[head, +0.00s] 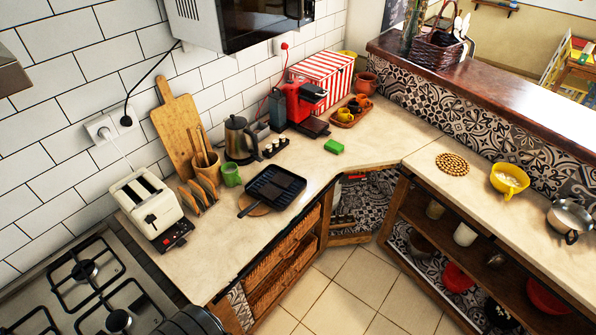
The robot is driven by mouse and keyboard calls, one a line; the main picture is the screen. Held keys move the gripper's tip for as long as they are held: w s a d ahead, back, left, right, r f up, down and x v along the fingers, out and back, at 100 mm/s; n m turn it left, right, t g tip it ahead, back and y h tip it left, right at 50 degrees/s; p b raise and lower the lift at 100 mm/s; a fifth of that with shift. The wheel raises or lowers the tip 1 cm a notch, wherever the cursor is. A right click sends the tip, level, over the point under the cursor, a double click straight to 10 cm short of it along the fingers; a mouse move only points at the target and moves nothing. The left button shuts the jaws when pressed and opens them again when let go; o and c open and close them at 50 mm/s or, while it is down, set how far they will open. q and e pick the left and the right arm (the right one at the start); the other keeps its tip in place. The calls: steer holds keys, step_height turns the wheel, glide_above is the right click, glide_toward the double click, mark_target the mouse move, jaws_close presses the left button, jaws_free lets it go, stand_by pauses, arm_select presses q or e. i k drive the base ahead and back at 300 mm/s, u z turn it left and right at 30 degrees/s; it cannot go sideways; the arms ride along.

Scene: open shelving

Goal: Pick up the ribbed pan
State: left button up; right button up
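The ribbed pan (277,186) is a black, square grill pan with raised ridges inside. It lies flat on the beige counter left of the inner corner, with its short handle (250,209) pointing to the lower left. Nothing covers the pan's top. Neither of my grippers can be made out in the head view.
The counter in front and right is clear. A gas hob (90,285) is lower left.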

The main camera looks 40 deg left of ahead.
mark_target(276, 187)
steer(key=i, duration=1.5)
steer(key=u, duration=3.55)
